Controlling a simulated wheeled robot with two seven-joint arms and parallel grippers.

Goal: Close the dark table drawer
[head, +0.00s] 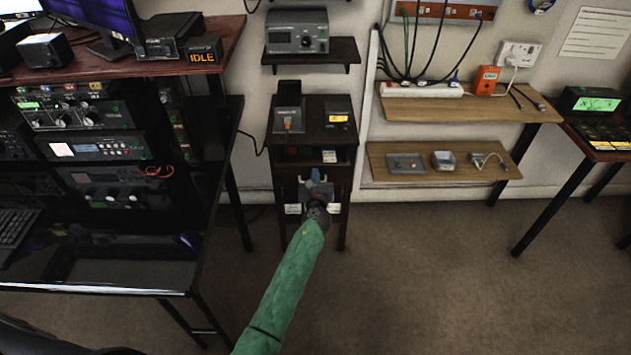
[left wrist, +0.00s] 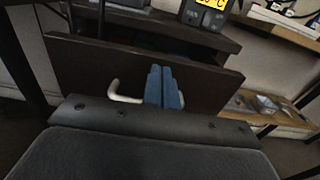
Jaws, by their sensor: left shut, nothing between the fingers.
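The dark table (head: 341,101) stands against the wall in the middle of the head view. Its dark drawer front (head: 288,188) faces me and stands out from the table body, with a gap behind its top edge. In the left wrist view the drawer front (left wrist: 90,65) is a wide dark panel with a pale handle (left wrist: 118,95). My left gripper (head: 316,176) is shut and empty at the middle of the front. Its blue fingers also show in the left wrist view (left wrist: 163,75), covering part of the handle. Whether they touch the panel I cannot tell. My right gripper is out of view.
A rack desk (head: 230,110) with monitors and instruments stands close on the left. Wooden wall shelves (head: 440,105) with small devices are on the right, and another table (head: 590,150) is at far right. The carpet (head: 430,280) in front is clear.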

